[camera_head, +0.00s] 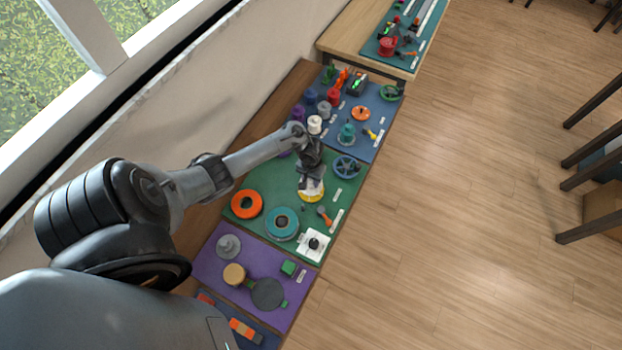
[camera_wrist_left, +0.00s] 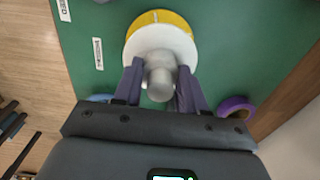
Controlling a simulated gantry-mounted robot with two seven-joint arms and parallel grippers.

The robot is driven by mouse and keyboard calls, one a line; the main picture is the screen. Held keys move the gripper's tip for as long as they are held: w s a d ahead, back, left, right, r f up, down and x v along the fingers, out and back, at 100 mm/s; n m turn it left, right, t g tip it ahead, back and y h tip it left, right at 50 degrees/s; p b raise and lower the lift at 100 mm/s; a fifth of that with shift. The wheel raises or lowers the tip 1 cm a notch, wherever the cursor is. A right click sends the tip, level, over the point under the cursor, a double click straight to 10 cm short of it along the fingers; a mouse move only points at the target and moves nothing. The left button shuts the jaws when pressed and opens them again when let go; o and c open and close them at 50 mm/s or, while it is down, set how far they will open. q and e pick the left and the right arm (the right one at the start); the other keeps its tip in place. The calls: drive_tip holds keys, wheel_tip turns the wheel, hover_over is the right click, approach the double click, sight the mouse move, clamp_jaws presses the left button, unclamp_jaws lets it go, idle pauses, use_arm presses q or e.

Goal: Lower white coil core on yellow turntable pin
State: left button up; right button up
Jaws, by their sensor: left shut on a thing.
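The white coil (camera_wrist_left: 146,38) shows in the left wrist view as a round white flange with a pale core end (camera_wrist_left: 160,82) between my fingers. My left gripper (camera_wrist_left: 159,93) is shut on that core. Behind the flange lies the yellow turntable (camera_wrist_left: 160,17), mostly covered, so its pin is hidden. In the head view my left gripper (camera_head: 309,180) points down over the yellow turntable (camera_head: 311,197), with only a little of the white coil showing. I cannot tell whether the coil touches the turntable. My right gripper is not in view.
On the green mat are an orange ring (camera_head: 246,204), a teal ring (camera_head: 282,223), a blue spoked wheel (camera_head: 346,166) and a white square block with a black knob (camera_head: 313,244). Several coloured spools, one of them white (camera_head: 315,124), stand on the blue mat beyond.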

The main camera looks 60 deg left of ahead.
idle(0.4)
use_arm(q)
drive_tip(key=shift+p, duration=0.4)
drive_tip(key=shift+f, duration=0.1)
drive_tip(key=shift+f, duration=0.15)
drive_tip(key=shift+f+b, duration=0.75)
drive_tip(key=shift+f, duration=0.15)
drive_tip(key=shift+f, duration=0.35)
